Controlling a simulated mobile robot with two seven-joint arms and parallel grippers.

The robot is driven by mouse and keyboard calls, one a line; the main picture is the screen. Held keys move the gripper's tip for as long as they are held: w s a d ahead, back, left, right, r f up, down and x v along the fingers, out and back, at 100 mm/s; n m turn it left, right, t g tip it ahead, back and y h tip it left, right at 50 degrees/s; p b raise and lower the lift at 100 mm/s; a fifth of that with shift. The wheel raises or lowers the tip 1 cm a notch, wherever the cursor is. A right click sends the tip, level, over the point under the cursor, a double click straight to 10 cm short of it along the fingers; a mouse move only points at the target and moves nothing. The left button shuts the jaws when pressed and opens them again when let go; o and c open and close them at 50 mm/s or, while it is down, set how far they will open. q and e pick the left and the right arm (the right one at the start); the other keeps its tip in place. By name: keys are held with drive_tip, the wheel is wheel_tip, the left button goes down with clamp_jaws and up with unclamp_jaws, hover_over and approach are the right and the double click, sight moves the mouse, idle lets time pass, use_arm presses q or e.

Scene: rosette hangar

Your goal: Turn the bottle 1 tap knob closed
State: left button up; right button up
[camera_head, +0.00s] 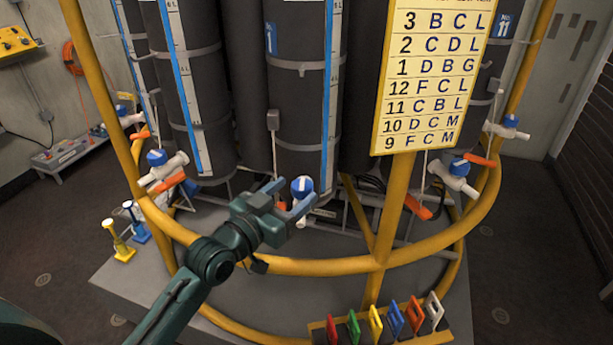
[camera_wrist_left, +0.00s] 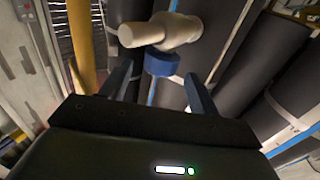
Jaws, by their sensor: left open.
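Bottle 1 (camera_head: 292,100) is a tall dark cylinder with a blue number plate, in the middle of the head view. Its tap knob (camera_head: 302,187) is round and blue with a white bar on its face. The knob also shows in the left wrist view (camera_wrist_left: 161,64), under the white tap body (camera_wrist_left: 160,32). My left gripper (camera_head: 289,193) is open at the knob. In the wrist view the knob sits between the two spread fingers, near their tips; I cannot tell whether they touch it. My right gripper is not in view.
A yellow ring rail (camera_head: 330,267) runs in front of the bottles, beneath my left arm. A yellow letter board (camera_head: 432,75) stands to the right on a yellow post. Neighbouring taps (camera_head: 163,170) have orange handles. A rack of coloured tags (camera_head: 335,328) is at the front.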

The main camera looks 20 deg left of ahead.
sight(309, 180)
use_arm(q)
drive_tip(key=x, duration=0.5)
drive_tip(key=shift+w, duration=0.25)
drive_tip(key=shift+c, duration=0.4)
drive_tip(key=c, duration=0.9)
